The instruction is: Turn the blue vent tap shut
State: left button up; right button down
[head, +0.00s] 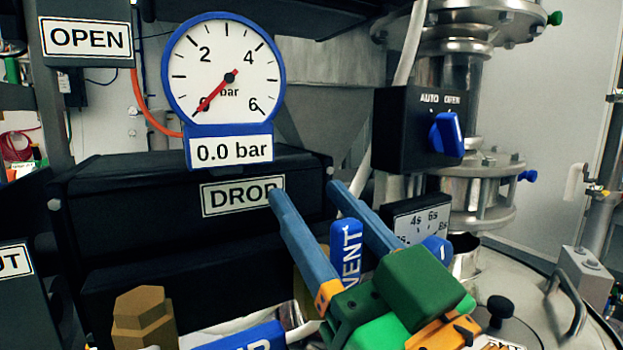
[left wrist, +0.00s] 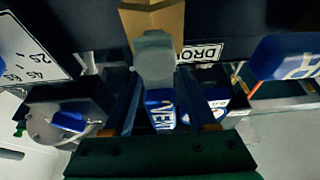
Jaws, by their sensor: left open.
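The blue vent tap handle (head: 346,252), lettered VENT, stands upright between the two blue fingers of my left gripper (head: 305,191) in the head view. The fingers are apart, and one passes on each side of the handle. I cannot tell whether either finger touches it. In the left wrist view, the VENT handle (left wrist: 160,114) shows between the fingers, above the green palm. The tap's body is mostly hidden behind the gripper. My right gripper is not in view.
A pressure gauge (head: 224,75) reads 0.0 bar above the black box with the DROP label (head: 240,196). A blue AUTO/OPEN knob (head: 447,134) sits at right. Another blue handle (head: 243,338) and a brass hex fitting (head: 144,318) lie low in front. A steel lid is at lower right.

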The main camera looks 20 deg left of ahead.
pick_arm(q)
jog(key=shift+s+d+r, duration=0.15)
jog(key=shift+s+d, duration=0.3)
jog(key=shift+s, duration=0.05)
jog(key=shift+s+d, duration=0.15)
jog(key=shift+s, duration=0.05)
jog(key=shift+c, duration=0.4)
jog(key=shift+w, duration=0.1)
grip_shut()
dwell(0.3)
